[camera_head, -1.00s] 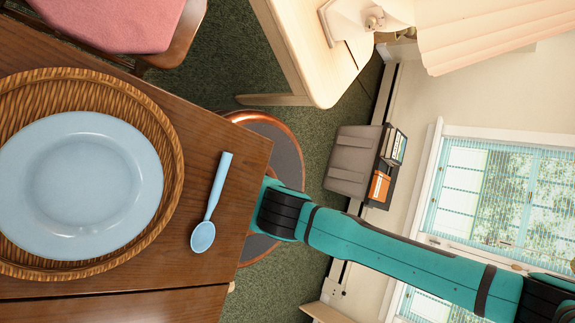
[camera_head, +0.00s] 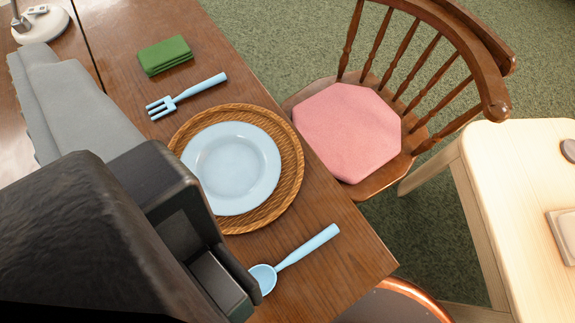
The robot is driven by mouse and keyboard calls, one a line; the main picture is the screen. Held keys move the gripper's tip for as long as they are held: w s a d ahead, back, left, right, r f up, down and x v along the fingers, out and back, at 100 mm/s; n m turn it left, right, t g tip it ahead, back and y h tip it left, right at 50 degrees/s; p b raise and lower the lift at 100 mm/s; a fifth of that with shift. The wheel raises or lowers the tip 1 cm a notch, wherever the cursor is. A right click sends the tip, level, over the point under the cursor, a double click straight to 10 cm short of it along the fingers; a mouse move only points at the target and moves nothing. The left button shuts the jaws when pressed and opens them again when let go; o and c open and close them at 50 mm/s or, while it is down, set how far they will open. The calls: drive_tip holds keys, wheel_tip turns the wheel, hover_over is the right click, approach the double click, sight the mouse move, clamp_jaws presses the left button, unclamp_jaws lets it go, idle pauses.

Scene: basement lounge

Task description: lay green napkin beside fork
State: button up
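The folded green napkin (camera_head: 165,55) lies on the wooden table (camera_head: 235,62) in the upper left. The light blue fork (camera_head: 187,95) lies just below it in the picture. A narrow strip of bare wood separates them, and nothing touches the napkin. A large dark part of my gripper or wrist (camera_head: 130,235) fills the lower left, well below the napkin and fork. Its fingertips are not clear, so I cannot tell whether it is open or shut. A grey ridged shape (camera_head: 72,105) extends above it, left of the fork; I cannot tell what it is.
A light blue plate (camera_head: 236,168) sits on a round wicker mat (camera_head: 291,165). A blue spoon (camera_head: 305,246) lies nearer the corner. A white lamp base (camera_head: 40,25) stands top left. A chair with pink cushion (camera_head: 348,132) and a pale table (camera_head: 520,170) are at right.

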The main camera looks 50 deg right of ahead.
drive_tip(key=s+a+n+t, duration=0.1)
drive_tip(key=s+n+t, duration=0.1)
drive_tip(key=s, duration=0.5)
drive_tip(key=shift+a+f+n+y, duration=0.3)
drive_tip(key=shift+a+f+n, duration=0.1)
drive_tip(key=shift+n, duration=0.1)
